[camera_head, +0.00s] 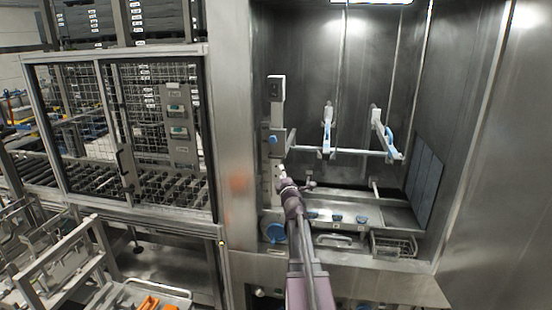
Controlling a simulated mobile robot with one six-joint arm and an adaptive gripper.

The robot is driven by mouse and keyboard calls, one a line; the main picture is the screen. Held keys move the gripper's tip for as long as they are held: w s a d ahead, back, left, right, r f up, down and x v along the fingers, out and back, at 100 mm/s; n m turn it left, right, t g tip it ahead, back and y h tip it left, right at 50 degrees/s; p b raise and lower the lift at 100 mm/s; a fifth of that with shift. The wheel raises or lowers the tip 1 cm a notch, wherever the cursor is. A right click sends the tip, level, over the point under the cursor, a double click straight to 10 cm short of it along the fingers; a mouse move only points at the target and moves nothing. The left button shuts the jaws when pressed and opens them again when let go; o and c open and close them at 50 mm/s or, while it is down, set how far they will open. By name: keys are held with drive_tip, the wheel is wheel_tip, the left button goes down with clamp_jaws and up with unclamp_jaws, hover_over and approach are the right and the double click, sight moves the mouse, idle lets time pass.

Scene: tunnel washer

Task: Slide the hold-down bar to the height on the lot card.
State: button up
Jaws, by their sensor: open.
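The hold-down bar (345,152) is a pale horizontal bar inside the steel washer chamber. Two upright arms with blue parts stand on it. Its left end meets a pale upright post (276,110) that carries a blue knob (272,139). My arm reaches in from the bottom, and my gripper (297,184) is near the lower part of the post, below the bar. It looks apart from the bar; its fingers are small in this view, open, with nothing seen between them. I cannot make out a lot card or a height scale.
A tray with blue caps (336,217) and a wire basket (394,245) sit below the bar. A large blue knob (276,233) is at the lower left. A mesh-doored cage (120,135) stands left of the chamber. The chamber above the bar is mostly clear.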

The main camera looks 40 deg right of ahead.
sight(276, 158)
drive_tip(key=p+x, duration=0.1)
drive_tip(key=x, duration=1)
drive_tip(key=shift+w+d+p, duration=0.2)
drive_tip(key=shift+p, duration=0.15)
clamp_jaws()
